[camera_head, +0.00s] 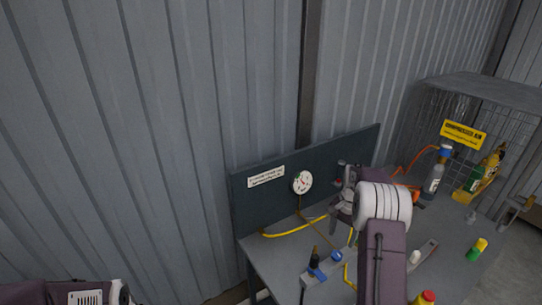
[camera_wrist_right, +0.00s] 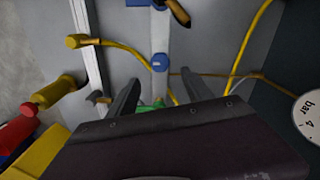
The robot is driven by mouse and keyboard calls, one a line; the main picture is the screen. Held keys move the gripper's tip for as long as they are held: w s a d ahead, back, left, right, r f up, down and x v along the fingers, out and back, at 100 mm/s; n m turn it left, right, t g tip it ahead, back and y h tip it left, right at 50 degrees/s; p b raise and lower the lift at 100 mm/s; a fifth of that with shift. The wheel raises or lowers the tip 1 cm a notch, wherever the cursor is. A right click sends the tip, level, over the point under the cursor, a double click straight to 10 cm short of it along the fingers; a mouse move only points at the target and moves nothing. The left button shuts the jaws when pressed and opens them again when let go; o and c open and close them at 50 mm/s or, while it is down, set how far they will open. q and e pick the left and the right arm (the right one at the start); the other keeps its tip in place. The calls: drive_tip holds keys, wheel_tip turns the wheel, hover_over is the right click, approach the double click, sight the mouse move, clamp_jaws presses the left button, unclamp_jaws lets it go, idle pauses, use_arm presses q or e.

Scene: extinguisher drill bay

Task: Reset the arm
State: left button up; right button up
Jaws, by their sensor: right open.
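My right arm reaches over the grey workbench (camera_head: 280,256) in the head view. Its gripper (camera_head: 344,203) is partly hidden behind my own wrist, near the back panel. In the right wrist view the two dark fingers of my right gripper (camera_wrist_right: 163,88) stand apart, with nothing seen held between them. A pale bar with blue fittings (camera_wrist_right: 160,62) and a small green piece (camera_wrist_right: 158,103) show beyond the gap. A yellow hose (camera_wrist_right: 245,45) runs to the right of the fingers. Part of my left arm shows at the lower left of the head view; its gripper is out of frame.
A dark back panel (camera_head: 262,208) carries a round white gauge (camera_head: 302,182). At the right are a wire cage (camera_head: 478,92), bottles (camera_head: 433,180) and a yellow-green object (camera_head: 477,249). A red-and-yellow object (camera_head: 424,298) lies at the front edge. Corrugated wall stands behind.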

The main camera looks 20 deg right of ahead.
drive_tip(key=a+r+n+t, duration=0.1)
drive_tip(key=a+r+n, duration=0.1)
drive_tip(key=a+r, duration=0.35)
drive_tip(key=a+r+n, duration=0.2)
drive_tip(key=a+r, duration=0.1)
drive_tip(key=a, duration=0.6)
drive_tip(key=s+a+f+n, duration=0.3)
drive_tip(key=s+n, duration=0.1)
drive_tip(key=s, duration=0.5)
drive_tip(key=s+a+f+n, duration=0.3)
drive_tip(key=s+a, duration=0.1)
drive_tip(key=s, duration=0.5)
drive_tip(key=shift+s+a+n, duration=0.3)
drive_tip(key=shift+s+n, duration=0.05)
drive_tip(key=shift+n, duration=0.05)
drive_tip(key=shift+s, duration=0.1)
